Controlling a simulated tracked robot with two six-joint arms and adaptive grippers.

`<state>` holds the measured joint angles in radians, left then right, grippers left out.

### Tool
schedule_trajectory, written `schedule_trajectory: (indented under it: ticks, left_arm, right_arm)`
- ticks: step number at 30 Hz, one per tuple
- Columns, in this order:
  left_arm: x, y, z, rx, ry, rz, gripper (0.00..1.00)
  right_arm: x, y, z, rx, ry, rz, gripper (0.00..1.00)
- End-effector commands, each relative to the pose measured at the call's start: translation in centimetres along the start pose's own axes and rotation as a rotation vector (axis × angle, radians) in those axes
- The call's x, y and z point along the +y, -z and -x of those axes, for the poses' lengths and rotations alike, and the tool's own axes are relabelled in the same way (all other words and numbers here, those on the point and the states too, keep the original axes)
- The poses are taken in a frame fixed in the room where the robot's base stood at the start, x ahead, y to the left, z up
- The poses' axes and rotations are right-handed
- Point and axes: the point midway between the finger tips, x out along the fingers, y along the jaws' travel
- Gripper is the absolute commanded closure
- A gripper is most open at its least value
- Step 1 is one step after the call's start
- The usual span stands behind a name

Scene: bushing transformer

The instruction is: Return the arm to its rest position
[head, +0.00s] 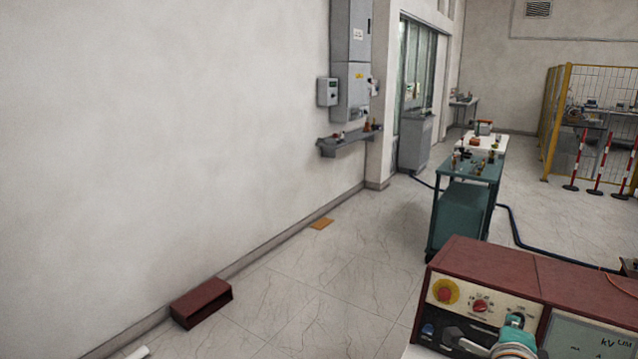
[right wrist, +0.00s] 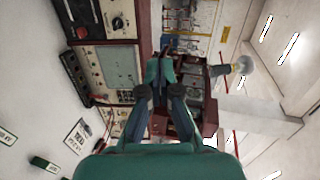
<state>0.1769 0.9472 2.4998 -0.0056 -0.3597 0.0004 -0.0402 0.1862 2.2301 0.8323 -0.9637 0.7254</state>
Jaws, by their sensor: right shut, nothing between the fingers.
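My right gripper (head: 514,338) shows at the bottom right of the head view, teal with dark tips, in front of a red-cased control panel (head: 480,258). In the right wrist view its two teal fingers with dark pads (right wrist: 160,93) are shut with nothing held between them. A panel with a greenish screen (right wrist: 118,66) lies to the left of the fingers there. Another teal part (right wrist: 158,70) shows just beyond the fingertips; I cannot tell what it is. My left gripper is not in view.
A green trolley (head: 465,200) stands beyond the panel, with a dark hose on the floor beside it. A dark red open box (head: 202,302) sits by the left wall. A yellow-framed fence (head: 590,110) is at the back right. The floor between is mostly clear.

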Motion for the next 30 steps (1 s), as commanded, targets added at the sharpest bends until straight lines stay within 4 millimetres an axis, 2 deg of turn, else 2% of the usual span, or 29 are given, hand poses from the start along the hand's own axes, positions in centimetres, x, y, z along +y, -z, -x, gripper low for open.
schedule_trajectory:
  ticks: [7,11,14,17,20,21,24,27,30]
  left_arm:
    - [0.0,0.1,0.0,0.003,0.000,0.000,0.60]
    - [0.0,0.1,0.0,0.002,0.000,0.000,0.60]
    - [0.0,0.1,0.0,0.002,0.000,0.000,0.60]
    - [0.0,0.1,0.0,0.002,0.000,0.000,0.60]
    - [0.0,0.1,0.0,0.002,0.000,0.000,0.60]
    - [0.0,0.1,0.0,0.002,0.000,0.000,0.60]
    - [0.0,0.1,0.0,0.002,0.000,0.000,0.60]
    - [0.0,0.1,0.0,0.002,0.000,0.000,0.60]
    - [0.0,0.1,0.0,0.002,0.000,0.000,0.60]
  right_arm:
    - [5.7,-3.1,-0.8,-0.114,-0.091,0.207,1.00]
    - [9.6,-4.8,-0.8,-0.196,-0.150,0.338,1.00]
    - [13.3,-6.2,-0.6,-0.277,-0.203,0.454,1.00]
    - [18.1,-7.6,0.3,-0.386,-0.271,0.593,1.00]
    - [24.6,-8.9,2.3,-0.547,-0.359,0.768,1.00]
    - [27.4,-9.3,3.5,-0.625,-0.396,0.842,1.00]
    - [33.6,-9.7,7.0,-0.824,-0.474,1.003,1.00]
    - [38.3,-9.6,10.6,-1.004,-0.528,1.120,1.00]
    - [41.9,-9.1,14.1,-1.166,-0.566,1.204,1.00]
